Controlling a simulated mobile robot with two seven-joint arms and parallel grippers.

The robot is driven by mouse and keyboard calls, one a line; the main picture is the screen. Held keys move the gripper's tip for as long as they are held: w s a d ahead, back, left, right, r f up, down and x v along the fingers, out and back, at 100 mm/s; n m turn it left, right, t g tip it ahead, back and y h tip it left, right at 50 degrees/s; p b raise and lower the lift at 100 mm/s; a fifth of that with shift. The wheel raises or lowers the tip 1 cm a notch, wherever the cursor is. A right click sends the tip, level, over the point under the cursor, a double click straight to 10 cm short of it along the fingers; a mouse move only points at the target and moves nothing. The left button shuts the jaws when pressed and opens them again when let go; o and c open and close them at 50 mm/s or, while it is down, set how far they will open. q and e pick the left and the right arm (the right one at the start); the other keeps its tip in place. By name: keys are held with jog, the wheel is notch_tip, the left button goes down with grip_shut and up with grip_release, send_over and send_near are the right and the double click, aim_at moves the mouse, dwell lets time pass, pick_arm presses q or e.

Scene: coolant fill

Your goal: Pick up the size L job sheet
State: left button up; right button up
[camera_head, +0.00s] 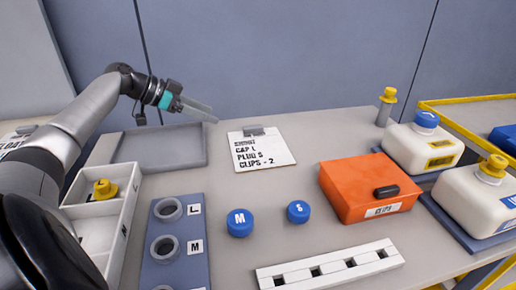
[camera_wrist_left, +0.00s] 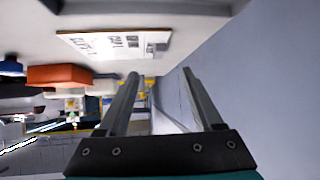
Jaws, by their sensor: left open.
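A white job sheet (camera_head: 262,151) with a grey clip at its top edge lies flat at the back middle of the table. Its print reads "CAP L", "PLUG S", "CLIPS - 2" under a heading too small to read. The sheet also shows in the left wrist view (camera_wrist_left: 115,43), turned over. My left gripper (camera_head: 207,112) is open and empty, in the air to the left of the sheet and behind it, above the grey tray's far right corner. In the left wrist view its two fingers (camera_wrist_left: 160,73) stand apart with nothing between them. My right gripper is in neither view.
A grey tray (camera_head: 160,148) and a white bin (camera_head: 95,228) holding a yellow cap (camera_head: 105,189) lie left. A blue ring rack (camera_head: 181,244), blue M (camera_head: 239,223) and S (camera_head: 298,211) caps and an orange box (camera_head: 368,188) surround the front. White jugs (camera_head: 423,149) stand right.

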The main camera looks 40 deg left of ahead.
pick_arm(q)
jog(key=b, duration=0.1)
send_near(247, 127)
jog(key=x, duration=0.3)
jog(key=shift+f, duration=0.25)
jog(key=shift+b+x, duration=0.9)
jog(key=shift+x, duration=1.8)
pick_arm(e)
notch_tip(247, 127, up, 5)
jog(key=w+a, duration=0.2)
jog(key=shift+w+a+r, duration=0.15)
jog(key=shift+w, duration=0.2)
pick_arm(q)
jog(key=shift+d+r, duration=0.1)
jog(key=shift+r, duration=0.1)
jog(key=shift+c, duration=0.3)
grip_shut()
